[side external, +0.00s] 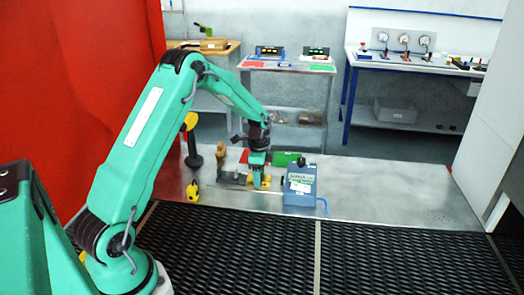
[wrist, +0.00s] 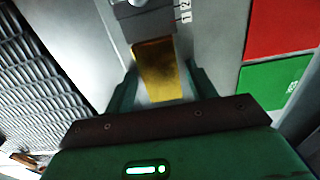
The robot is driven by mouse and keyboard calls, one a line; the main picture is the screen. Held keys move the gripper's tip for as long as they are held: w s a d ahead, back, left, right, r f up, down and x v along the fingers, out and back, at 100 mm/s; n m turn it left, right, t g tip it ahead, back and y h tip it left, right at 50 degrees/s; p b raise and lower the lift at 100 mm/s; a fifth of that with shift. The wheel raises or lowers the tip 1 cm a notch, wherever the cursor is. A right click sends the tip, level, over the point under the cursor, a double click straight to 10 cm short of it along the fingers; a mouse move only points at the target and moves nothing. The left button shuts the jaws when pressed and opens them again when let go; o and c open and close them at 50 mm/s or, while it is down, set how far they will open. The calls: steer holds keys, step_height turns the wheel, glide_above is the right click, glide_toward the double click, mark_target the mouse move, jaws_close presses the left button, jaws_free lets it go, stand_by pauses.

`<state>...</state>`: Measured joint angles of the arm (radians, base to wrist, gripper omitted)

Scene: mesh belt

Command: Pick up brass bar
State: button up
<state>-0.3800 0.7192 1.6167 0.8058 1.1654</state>
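The brass bar (wrist: 158,70) is a flat gold block in the wrist view. Its far end meets a grey metal block (wrist: 150,22) with number marks; I cannot tell whether it is clamped there. My gripper (wrist: 163,85) has its two green fingers apart, one on each side of the bar's near end, with a small gap seen on the left. In the side external view my gripper (side external: 257,182) points down at the bench, and bits of the yellow bar (side external: 266,182) show beside it. The fingers hide the rest of the bar there.
A grey-blue box (side external: 300,185) stands close to the right of my gripper. A black stand with a yellow top (side external: 192,140) and a small yellow item (side external: 193,191) are to the left. Red (wrist: 284,25) and green (wrist: 276,82) mats lie nearby. Black mesh belt (side external: 370,255) runs in front; the bench's right side is clear.

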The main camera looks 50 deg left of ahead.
steer(key=c, duration=1.1)
steer(key=shift+r, duration=0.1)
steer(key=shift+r, duration=0.9)
step_height(320, 180, up, 2)
steer(key=shift+r, duration=0.2)
steer(key=s+d+r, duration=0.1)
steer(key=d+r, duration=0.5)
steer(key=d, duration=0.5)
steer(key=shift+s+d+r, duration=0.3)
steer(key=shift+s+r, duration=0.1)
